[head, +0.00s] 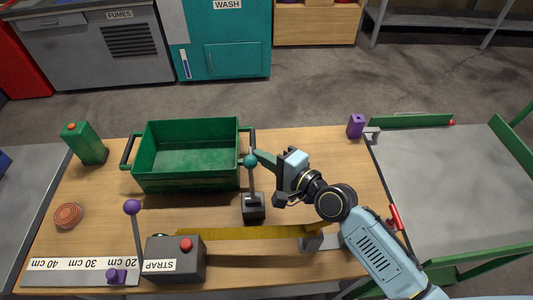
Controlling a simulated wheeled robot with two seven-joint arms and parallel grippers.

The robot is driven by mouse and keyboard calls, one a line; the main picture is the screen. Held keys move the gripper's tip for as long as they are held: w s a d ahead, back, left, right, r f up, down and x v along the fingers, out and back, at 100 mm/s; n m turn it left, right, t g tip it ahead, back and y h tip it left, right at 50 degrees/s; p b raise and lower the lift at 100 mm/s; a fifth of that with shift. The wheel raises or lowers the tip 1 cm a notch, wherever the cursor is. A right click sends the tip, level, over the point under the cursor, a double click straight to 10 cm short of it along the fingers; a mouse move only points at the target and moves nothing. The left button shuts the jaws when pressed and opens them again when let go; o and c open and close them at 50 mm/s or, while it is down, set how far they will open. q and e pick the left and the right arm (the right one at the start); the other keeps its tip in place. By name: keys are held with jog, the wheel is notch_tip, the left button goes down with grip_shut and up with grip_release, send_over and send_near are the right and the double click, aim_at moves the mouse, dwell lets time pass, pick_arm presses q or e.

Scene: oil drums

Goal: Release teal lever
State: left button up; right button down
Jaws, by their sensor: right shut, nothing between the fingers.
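The teal lever (250,161) is a ball-topped stick standing nearly upright on a small dark base (253,208) near the middle of the table. My right gripper (263,158) is just right of the teal ball, its fingers pointing left toward it. The fingers are shut with nothing held between them. Whether they touch the ball cannot be told from this view. My left gripper is not in view.
A green open crate (187,184) stands left of the lever. A purple-knobbed lever (132,208) and a dark STRAP box (175,265) with a red button are at front left. A yellow strap (240,234) runs across the front. A purple block (355,126) is at back right.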

pick_arm(q)
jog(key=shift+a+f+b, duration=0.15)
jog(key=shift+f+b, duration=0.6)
jog(key=shift+b, duration=0.05)
pick_arm(e)
jog(key=shift+s+r+n+t, duration=0.1)
jog(key=shift+s+n+t, duration=0.2)
jog(key=shift+s, duration=0.1)
